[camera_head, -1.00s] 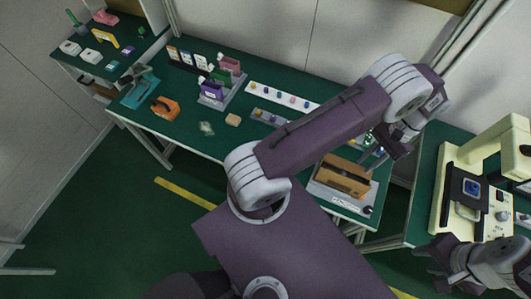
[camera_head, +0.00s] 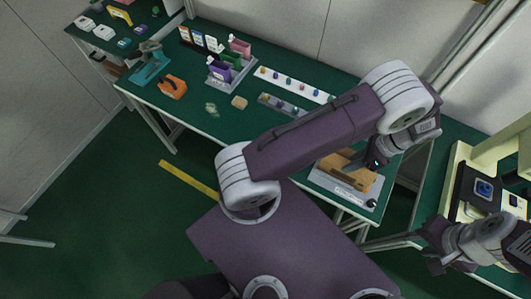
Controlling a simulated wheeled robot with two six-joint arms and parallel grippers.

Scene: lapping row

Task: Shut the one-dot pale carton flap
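An orange-brown carton (camera_head: 352,183) sits on a pale grey base (camera_head: 345,194) at the right end of the long green table. Its top is partly hidden by my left arm and gripper, and a lighter panel shows on top. I cannot make out any dots on it. My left gripper (camera_head: 374,163) points down at the carton's right rear side, very close to it; whether it touches is not clear, and its fingers are too dark and small to read. My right gripper (camera_head: 433,248) is at the lower right, away from the carton, with its fingers apart and empty.
A cream machine (camera_head: 462,165) stands on the right table. On the long table are a white strip of coloured knobs (camera_head: 290,82), a grey rack (camera_head: 232,75), an orange tool (camera_head: 173,87) and a teal device (camera_head: 150,67). My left arm spans above the table's middle.

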